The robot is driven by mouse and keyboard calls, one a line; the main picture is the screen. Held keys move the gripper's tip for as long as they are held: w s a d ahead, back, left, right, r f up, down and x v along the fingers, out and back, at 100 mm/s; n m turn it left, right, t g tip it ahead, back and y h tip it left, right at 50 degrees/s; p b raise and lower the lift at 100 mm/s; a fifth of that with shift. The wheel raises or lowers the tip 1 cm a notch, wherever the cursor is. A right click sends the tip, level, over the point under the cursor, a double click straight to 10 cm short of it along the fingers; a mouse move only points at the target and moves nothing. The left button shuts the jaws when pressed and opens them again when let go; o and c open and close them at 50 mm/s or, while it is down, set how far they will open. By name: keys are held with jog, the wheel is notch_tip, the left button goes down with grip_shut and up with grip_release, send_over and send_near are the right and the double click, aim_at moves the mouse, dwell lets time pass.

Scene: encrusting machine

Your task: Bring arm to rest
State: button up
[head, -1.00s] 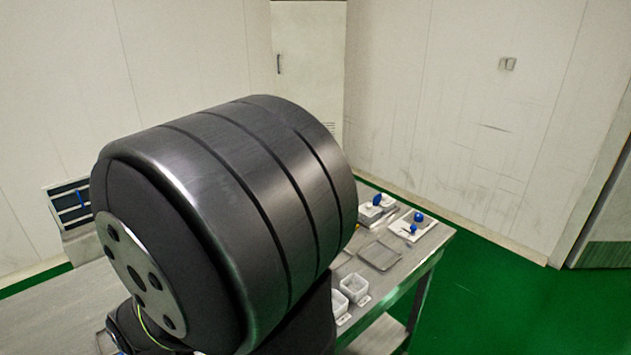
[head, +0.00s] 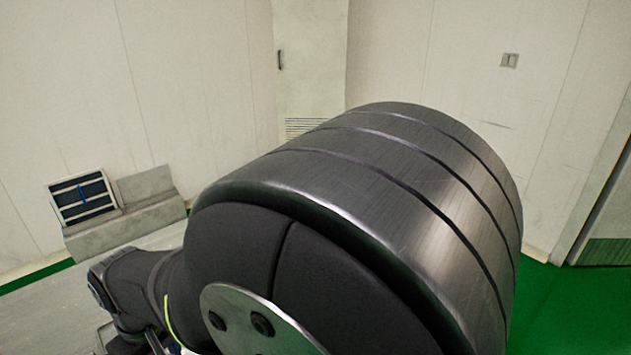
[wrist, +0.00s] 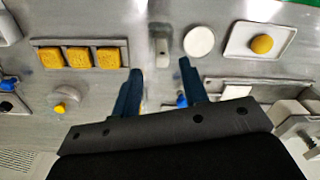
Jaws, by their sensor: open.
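My gripper (wrist: 160,67) shows in the wrist view with its two dark blue fingers apart and nothing between them. It is above a grey metal tabletop (wrist: 215,68); how high, I cannot tell. A small pale block on the table shows between and beyond the fingertips.
In the wrist view, a tray (wrist: 34,54) of yellow blocks lies left. A white disc (wrist: 199,41) and a white tray (wrist: 236,48) with a yellow ball lie right. In the head view, a grey unit (head: 125,222) stands left.

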notch_tip(320, 180, up, 2)
jog(key=shift+r, duration=0.1)
notch_tip(320, 180, down, 12)
jog(key=shift+s+a+f, duration=0.1)
jog(key=shift+s, duration=0.05)
notch_tip(320, 180, up, 4)
jog(key=shift+r, duration=0.15)
jog(key=w+d+r, duration=0.6)
jog(key=d+r, duration=0.1)
jog(key=d, duration=0.4)
jog(key=w+d+f+m, duration=0.2)
jog(key=w+d+m, duration=0.1)
jog(key=w, duration=0.6)
jog(key=w+d+f+m, duration=0.3)
jog(key=w+d, duration=0.3)
jog(key=w, duration=0.3)
jog(key=w+d+f+m, duration=0.3)
jog(key=w+d+m, duration=0.1)
jog(key=w, duration=0.5)
jog(key=shift+d+f+m, duration=0.15)
jog(key=shift+d+m, duration=0.15)
jog(key=shift+m, duration=0.3)
